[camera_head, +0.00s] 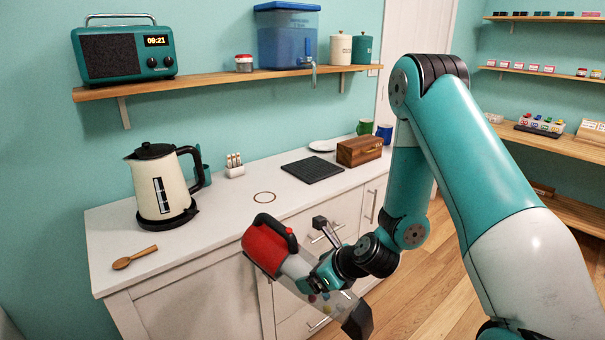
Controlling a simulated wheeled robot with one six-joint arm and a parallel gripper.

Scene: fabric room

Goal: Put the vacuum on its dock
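The handheld vacuum (268,248) has a red body with a black handle, a clear bin with small coloured bits inside, and a black nozzle (357,321). It is held tilted in the air at the counter's front, red end up and left, nozzle down and right. My gripper (318,270) is shut on its middle; the fingertips are partly hidden. I cannot tell for sure which thing is the dock. A teal upright piece (203,168) stands behind the kettle, mostly hidden by it. A thin brown ring (265,197) lies flat on the counter.
On the white counter (225,222) are a cream kettle (163,187), wooden spoon (134,257), small white holder (235,168), dark mat (312,170), plate, wooden box (359,150) and mugs. A shelf (215,81) with a radio hangs above. The counter around the ring is clear.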

